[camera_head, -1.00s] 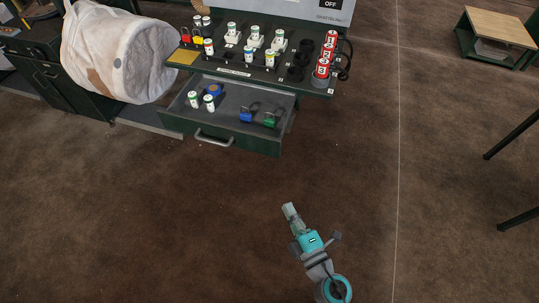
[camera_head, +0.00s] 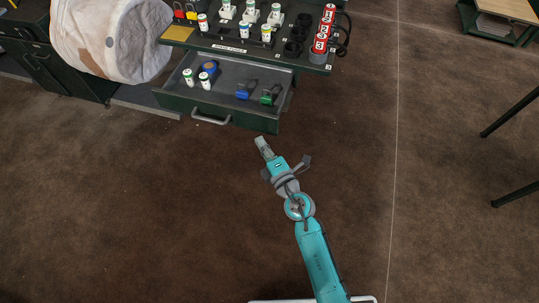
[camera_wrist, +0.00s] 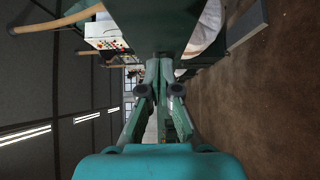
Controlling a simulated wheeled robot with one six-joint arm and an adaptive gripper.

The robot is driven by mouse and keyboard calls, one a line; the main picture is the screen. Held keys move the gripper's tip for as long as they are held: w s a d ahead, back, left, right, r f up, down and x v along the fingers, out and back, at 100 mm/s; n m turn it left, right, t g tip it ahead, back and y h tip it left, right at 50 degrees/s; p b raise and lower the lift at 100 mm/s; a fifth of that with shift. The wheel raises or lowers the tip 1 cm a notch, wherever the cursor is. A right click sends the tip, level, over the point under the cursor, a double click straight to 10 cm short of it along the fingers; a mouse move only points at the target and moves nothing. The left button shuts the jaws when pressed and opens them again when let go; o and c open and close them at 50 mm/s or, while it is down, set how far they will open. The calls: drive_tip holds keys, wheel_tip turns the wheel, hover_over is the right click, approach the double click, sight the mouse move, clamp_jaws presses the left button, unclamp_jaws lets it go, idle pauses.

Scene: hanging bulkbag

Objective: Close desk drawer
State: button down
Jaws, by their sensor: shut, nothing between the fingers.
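The desk drawer (camera_head: 240,116) is dark green and pulled out from under the desk top (camera_head: 250,52). It has a grey bar handle (camera_head: 211,119) on its front. My gripper (camera_head: 262,142) is shut and empty, in front of the drawer's right part and right of the handle. In the wrist view my gripper (camera_wrist: 160,64) points at a dark green surface; I cannot tell if it touches.
A white bulk bag (camera_head: 112,40) hangs left of the desk. The desk top carries several bottles and red cylinders (camera_head: 323,30). A wood-topped table (camera_head: 500,10) stands far right, with dark legs (camera_head: 510,120) below it. The brown floor in front is clear.

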sight(260, 125)
drive_tip(key=shift+w+d, duration=0.3)
drive_tip(key=shift+w, duration=0.75)
drive_tip(key=shift+w+d, duration=0.25)
drive_tip(key=shift+w, duration=0.75)
